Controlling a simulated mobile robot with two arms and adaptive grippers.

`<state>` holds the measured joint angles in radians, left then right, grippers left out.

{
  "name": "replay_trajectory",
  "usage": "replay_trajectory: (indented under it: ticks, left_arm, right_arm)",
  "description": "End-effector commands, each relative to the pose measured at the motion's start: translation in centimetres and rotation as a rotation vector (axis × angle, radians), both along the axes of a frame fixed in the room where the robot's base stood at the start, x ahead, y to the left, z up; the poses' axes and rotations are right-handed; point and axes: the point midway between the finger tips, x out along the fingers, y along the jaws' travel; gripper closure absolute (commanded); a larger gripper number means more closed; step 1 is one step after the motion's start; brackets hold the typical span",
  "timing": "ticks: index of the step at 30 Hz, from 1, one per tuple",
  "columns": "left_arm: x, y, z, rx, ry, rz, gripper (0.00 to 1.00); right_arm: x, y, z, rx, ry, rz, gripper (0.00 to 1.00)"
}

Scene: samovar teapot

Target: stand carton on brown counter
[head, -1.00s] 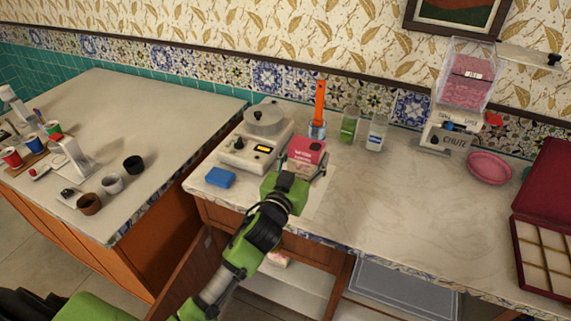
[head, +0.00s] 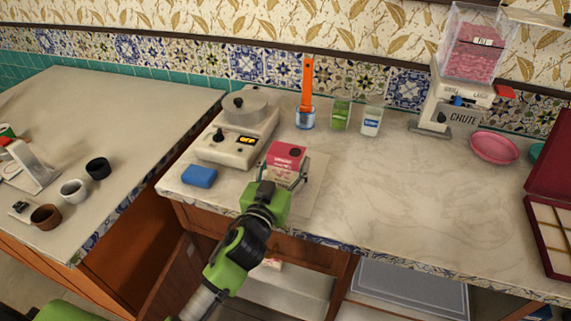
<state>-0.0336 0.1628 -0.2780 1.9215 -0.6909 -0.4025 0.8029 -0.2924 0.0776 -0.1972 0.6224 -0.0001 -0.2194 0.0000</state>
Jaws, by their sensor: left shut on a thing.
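The carton (head: 286,157) is a small box with a red top part and a pale lower part. It is upright over a lighter rectangular patch (head: 313,187) near the front of the pale counter (head: 400,200), which has a brown wooden base. I cannot tell whether its bottom touches the surface. My left gripper (head: 287,178) is shut on the carton from the front, and its fingers hide the lower part. My right gripper is not in view.
A hotplate with a pan (head: 240,132) stands behind left, with a blue block (head: 199,176) before it. A cup with an orange-handled tool (head: 306,107), a green jar (head: 340,114) and a clear jar (head: 371,121) stand behind. The counter's middle right is clear.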

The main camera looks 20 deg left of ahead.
Motion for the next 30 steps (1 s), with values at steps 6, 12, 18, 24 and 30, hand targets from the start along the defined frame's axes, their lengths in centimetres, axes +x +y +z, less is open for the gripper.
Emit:
replay_trajectory:
  ticks: [6, 12, 18, 24, 30]
  left_arm:
    - [0.0, 0.0, -0.2, -0.001, 0.0, -0.001, 0.71]
    - [0.0, 0.0, -0.3, -0.001, 0.002, -0.001, 0.25]
    - [0.0, 0.0, -0.3, -0.001, 0.002, 0.0, 0.25]
    - [-0.5, 0.0, -0.1, -0.001, 0.003, 0.0, 0.25]
    - [-4.1, 0.1, -0.3, -0.004, 0.005, 0.0, 0.25]
  right_arm:
    - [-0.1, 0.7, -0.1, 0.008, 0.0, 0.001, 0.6]
    - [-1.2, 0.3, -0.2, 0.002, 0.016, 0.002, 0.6]
    - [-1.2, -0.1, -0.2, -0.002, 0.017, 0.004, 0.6]
    - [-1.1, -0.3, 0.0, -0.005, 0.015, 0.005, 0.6]
    - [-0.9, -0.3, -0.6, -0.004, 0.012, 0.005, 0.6]
